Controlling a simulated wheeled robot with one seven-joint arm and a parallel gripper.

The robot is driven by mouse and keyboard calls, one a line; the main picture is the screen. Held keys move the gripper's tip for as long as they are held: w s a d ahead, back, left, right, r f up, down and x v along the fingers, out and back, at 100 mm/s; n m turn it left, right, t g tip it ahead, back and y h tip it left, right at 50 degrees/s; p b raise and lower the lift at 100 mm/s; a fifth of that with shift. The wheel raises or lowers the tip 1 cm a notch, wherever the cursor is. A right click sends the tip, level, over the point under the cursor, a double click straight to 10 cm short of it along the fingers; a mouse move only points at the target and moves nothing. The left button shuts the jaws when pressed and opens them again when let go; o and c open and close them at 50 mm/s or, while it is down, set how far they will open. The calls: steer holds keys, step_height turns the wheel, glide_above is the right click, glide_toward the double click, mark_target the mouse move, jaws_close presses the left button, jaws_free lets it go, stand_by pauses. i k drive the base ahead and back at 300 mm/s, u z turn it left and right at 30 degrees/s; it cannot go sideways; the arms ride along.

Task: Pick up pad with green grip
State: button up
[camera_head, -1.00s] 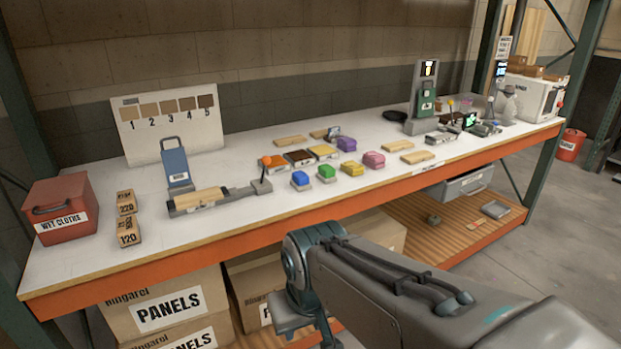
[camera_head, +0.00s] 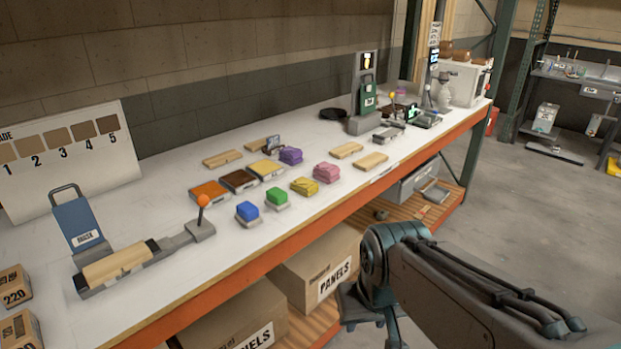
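The pad with the green grip (camera_head: 277,198) sits on the white workbench top (camera_head: 222,262), near its front edge. It has a green block on a pale grey base. A pad with a blue grip (camera_head: 248,211) is just to its left, and a yellow one (camera_head: 305,186) is just to its right. My gripper (camera_head: 372,315) hangs in front of the bench, below its top, to the right of the green pad and well apart from it. Its fingers are only partly seen and dark, so I cannot tell whether they are open.
Pink (camera_head: 327,172) and purple (camera_head: 290,155) pads stand near the green one. Colour trays (camera_head: 238,180) sit behind it. A lever with an orange knob (camera_head: 203,201) rises at left. The orange bench edge (camera_head: 318,208) lies between my arm and the pads. Cardboard boxes (camera_head: 310,275) fill the shelf below.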

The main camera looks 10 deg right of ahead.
mark_target(277, 199)
steer(key=z, duration=0.25)
steer(key=i, duration=1.1)
steer(key=u, duration=0.35)
